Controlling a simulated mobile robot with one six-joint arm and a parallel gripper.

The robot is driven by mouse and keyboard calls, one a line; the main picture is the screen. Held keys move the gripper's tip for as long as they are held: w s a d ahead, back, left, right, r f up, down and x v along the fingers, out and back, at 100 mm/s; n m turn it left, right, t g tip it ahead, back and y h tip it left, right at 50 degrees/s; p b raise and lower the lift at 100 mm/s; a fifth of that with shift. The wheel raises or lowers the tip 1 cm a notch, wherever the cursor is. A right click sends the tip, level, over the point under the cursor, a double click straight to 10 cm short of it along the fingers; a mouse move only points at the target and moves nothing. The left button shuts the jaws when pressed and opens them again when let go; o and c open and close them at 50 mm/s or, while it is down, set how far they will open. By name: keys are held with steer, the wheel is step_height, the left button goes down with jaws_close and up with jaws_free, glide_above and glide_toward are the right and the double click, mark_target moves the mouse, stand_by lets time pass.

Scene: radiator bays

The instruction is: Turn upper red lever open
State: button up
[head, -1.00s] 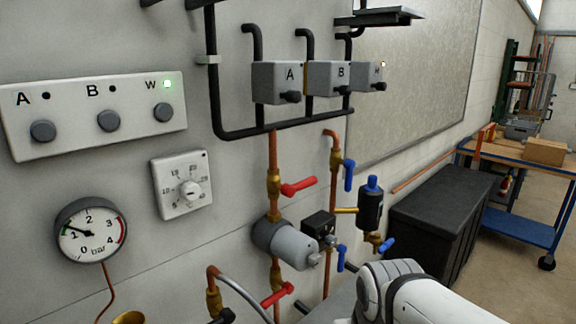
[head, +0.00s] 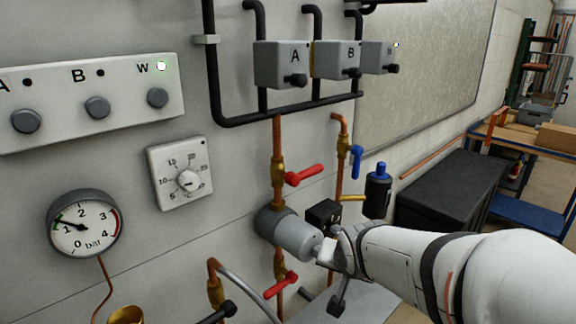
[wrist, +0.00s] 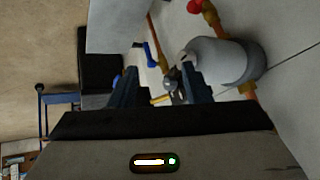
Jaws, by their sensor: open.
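The upper red lever (head: 304,175) sits on a brass valve (head: 278,170) on the left copper pipe, above the grey pump. It points right and slightly up, across the pipe. In the head view my arm comes in from the right and ends beside the pump, below and right of the upper lever; my fingertips are hard to make out there. In the wrist view my gripper (wrist: 158,88) is open, its dark fingers apart, with small fittings beyond. A red lever end (wrist: 193,6) shows at the top edge there; I cannot tell for sure which one.
A lower red lever (head: 281,285) sits below the pump (head: 290,235). A blue lever (head: 357,162) and a blue-capped black cylinder (head: 377,190) stand to the right. A gauge (head: 83,222) and dial (head: 180,172) are left. A black bin (head: 455,190) stands right.

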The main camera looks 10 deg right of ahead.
mark_target(314, 174)
steer(key=w+r+m+t+y, duration=0.1)
steer(key=w+r+m+t, duration=0.2)
steer(key=w, duration=0.3)
steer(key=w+r+m+t+y+p, duration=0.1)
steer(key=w+r+m+t+y, duration=0.1)
steer(key=w, duration=0.5)
steer(key=w+a+r+m+t+y+p, duration=0.1)
steer(key=w+r+m+t+y, duration=0.1)
steer(key=w+r+m+t, duration=0.2)
steer(key=shift+w+r+m+t, duration=0.25)
steer(key=shift+w+m+t, duration=0.85)
steer(key=shift+t, duration=0.3)
steer(key=p+x, duration=0.2)
steer(key=x, duration=0.5)
jaws_close()
steer(key=shift+d, duration=0.1)
